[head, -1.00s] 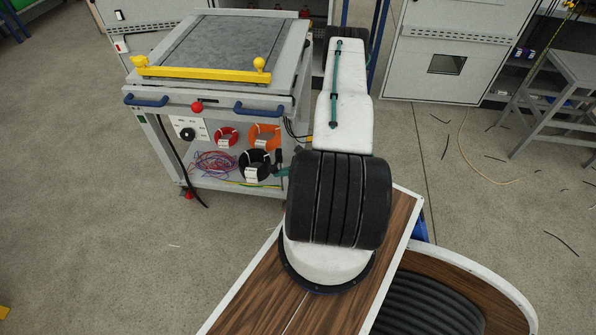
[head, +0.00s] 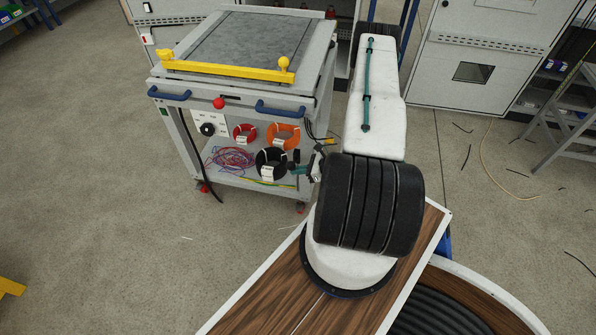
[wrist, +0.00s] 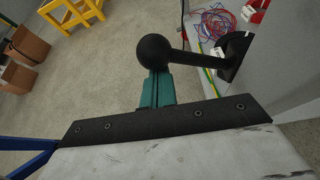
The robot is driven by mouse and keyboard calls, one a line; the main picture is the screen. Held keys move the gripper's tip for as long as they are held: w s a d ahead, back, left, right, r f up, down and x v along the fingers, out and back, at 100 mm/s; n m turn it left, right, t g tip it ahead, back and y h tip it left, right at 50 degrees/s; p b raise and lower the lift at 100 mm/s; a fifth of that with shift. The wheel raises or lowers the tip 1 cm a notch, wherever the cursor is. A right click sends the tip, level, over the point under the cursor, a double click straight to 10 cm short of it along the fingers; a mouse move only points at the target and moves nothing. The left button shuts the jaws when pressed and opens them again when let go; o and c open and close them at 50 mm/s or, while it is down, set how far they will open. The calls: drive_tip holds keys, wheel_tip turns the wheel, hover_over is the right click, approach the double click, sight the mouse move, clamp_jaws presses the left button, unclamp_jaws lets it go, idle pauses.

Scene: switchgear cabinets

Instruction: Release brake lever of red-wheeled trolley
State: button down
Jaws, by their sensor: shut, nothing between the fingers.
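The grey trolley (head: 245,72) stands left of my arm in the head view. Red wheels show at its front left (head: 203,187) and front right (head: 300,208). In the wrist view a black ball knob (wrist: 152,50) on a thin black rod, seemingly the brake lever, reaches left from near the trolley. My teal gripper (wrist: 155,88) is shut and empty, just beneath the ball in the picture; I cannot tell if they touch. In the head view my gripper (head: 299,171) is small, at the trolley's lower right front, partly hidden by my arm.
The trolley front has blue handles (head: 281,110), a red knob (head: 219,103), a dial (head: 207,129) and hanging cable coils (head: 284,135). A yellow bar (head: 225,72) crosses its top. Grey cabinets (head: 470,70) stand behind. The floor (head: 100,200) on the left is mostly clear.

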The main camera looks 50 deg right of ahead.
wheel_tip(320, 180, down, 4)
drive_tip(key=v, duration=1)
drive_tip(key=shift+s, duration=0.3)
drive_tip(key=shift+a, duration=0.1)
